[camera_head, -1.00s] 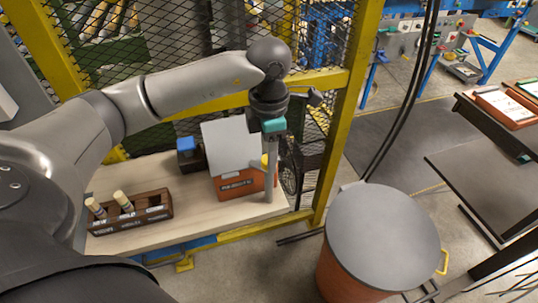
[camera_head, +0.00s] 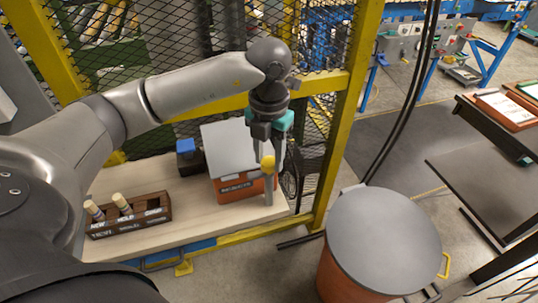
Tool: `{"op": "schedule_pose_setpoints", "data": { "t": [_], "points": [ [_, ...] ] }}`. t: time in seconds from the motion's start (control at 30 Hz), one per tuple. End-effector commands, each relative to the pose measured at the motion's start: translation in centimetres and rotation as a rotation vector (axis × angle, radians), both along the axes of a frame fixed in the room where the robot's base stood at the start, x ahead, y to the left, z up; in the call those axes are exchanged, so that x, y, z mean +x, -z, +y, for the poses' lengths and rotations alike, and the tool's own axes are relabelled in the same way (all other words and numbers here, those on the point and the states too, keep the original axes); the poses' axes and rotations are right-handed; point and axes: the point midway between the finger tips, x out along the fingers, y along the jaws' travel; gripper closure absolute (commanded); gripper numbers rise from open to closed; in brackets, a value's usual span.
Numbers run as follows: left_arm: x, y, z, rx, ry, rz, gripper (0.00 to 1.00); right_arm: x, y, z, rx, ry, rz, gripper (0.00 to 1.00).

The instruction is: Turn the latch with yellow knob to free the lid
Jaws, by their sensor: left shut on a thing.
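An orange box (camera_head: 228,193) with a flat grey lid (camera_head: 228,146) on it stands on the pale wooden bench. The latch's yellow knob (camera_head: 267,163) is at the box's right side, with a grey upright part below it. My left gripper (camera_head: 272,158) reaches down from above, shut on the yellow knob; one finger shows on each side of it. The finger contact is too small to make out clearly. The lid lies on the box. My right gripper is out of view.
A dark wooden rack (camera_head: 130,215) with two pegs stands on the bench (camera_head: 190,215) at left. A small dark box with a blue top (camera_head: 186,146) sits behind. Yellow posts and mesh (camera_head: 337,120) close off the back and right. A grey-topped orange drum (camera_head: 382,232) stands right.

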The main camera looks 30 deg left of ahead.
Motion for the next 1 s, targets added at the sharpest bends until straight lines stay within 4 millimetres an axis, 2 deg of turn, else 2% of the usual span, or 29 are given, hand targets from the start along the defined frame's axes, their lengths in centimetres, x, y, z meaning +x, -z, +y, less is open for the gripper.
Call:
{"op": "schedule_pose_setpoints", "data": {
  "t": [0.67,0.7,0.93,1.0],
  "points": [
    [0.10,-0.13,0.04,0.000,-0.062,-0.004,1.00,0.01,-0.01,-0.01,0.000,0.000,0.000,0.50],
    [0.10,-0.13,0.04,0.000,-0.062,-0.004,0.53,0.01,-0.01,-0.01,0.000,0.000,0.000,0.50],
    [0.06,-0.07,0.02,0.000,-0.060,-0.002,0.27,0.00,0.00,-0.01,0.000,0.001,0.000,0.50],
    [0.04,-0.05,0.02,0.000,-0.059,-0.002,0.26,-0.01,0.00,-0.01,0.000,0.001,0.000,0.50]
  ]
}}
